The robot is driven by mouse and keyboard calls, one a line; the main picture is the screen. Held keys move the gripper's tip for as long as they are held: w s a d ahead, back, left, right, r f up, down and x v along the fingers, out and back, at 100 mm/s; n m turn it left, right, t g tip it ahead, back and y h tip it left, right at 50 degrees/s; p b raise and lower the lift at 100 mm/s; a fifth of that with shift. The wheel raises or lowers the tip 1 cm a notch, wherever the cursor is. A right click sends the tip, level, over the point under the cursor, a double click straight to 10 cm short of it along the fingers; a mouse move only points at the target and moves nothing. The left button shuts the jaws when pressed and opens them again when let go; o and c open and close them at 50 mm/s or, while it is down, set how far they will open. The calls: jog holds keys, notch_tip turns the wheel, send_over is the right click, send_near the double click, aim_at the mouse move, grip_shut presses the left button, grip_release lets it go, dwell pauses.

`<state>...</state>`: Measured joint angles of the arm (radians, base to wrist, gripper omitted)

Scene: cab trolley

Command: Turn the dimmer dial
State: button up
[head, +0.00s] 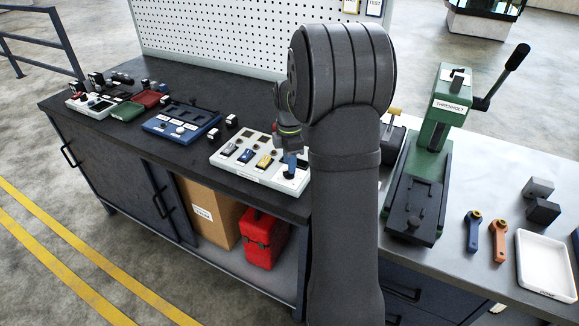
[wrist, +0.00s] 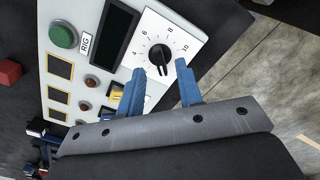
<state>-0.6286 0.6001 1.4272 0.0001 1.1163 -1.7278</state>
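The dimmer dial (wrist: 160,54) is a black knob on a white square plate with a printed scale; 4, 6, 8 and 10 are readable in the wrist view. The plate sits at one end of a pale control panel (head: 226,160) on the dark bench. My gripper (wrist: 160,66) has two blue fingers, set apart, with the knob showing between their tips. I cannot tell whether the fingers touch the knob or stay above it.
The panel also bears a green button (wrist: 63,37), a dark display (wrist: 114,36) and several small red buttons and switches. A blue tray (head: 181,124) lies farther left on the bench. A green press (head: 432,140) stands on the grey table to the right.

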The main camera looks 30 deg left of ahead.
jog(key=shift+f, duration=1.3)
grip_shut()
